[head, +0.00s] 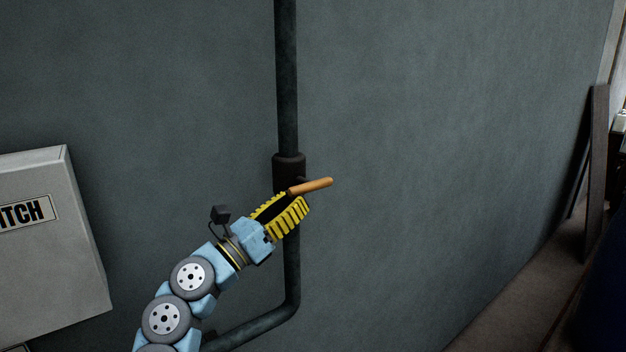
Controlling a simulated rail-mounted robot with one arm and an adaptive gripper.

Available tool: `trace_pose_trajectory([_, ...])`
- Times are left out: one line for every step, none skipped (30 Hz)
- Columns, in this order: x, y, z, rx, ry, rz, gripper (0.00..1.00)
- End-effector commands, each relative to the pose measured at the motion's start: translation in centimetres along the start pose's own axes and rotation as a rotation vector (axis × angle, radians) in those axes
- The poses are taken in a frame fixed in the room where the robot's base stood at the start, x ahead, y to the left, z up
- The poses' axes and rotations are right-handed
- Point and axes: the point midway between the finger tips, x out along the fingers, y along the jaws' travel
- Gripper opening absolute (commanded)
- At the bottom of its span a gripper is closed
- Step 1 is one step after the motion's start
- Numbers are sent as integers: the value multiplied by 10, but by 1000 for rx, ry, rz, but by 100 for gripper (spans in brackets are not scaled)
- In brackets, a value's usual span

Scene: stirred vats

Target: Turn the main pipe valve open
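The main pipe valve (289,168) is a dark, thick collar on a vertical dark pipe (287,80) that runs down the wall. Its orange lever handle (315,186) sticks out to the right and tilts slightly up. My gripper (298,199), with yellow ribbed fingers, reaches up from the lower left in front of the pipe. A dark gap shows between the fingers, and they look open. The fingertips are at the handle's left end; I cannot tell whether they touch it or stand around it. The gripper hides the lower part of the collar and some pipe.
Below my gripper the pipe bends (285,312) to the lower left, behind my arm. A pale box (75,240) with a label ending in "ITCH" is on the wall at left. Bare wall (450,150) lies right of the handle. A dark board (597,150) leans at far right.

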Motion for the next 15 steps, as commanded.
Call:
trace_pose_trajectory([10,-1,3,-3,-1,-2,34])
trace_pose_trajectory([16,0,2,-3,-1,-1,34])
trace_pose_trajectory([22,0,2,-4,-1,0,34])
trace_pose_trajectory([26,0,1,-4,-1,0,34])
trace_pose_trajectory([30,0,1,-5,-1,-1,34])
trace_pose_trajectory([36,0,1,-5,0,-1,34])
trace_pose_trajectory([40,0,1,-4,-1,-1,34])
trace_pose_trajectory([43,0,1,-4,-2,-1,34])
trace_pose_trajectory([47,0,2,-2,-2,-1,34])
trace_pose_trajectory([50,0,2,-1,-2,-1,34])
trace_pose_trajectory([52,0,2,0,-1,0,34])
trace_pose_trajectory([54,0,2,0,-1,0,34])
trace_pose_trajectory([56,0,1,0,-1,0,34])
trace_pose_trajectory([57,0,1,0,-1,0,34])
trace_pose_trajectory([58,0,1,0,-1,0,34])
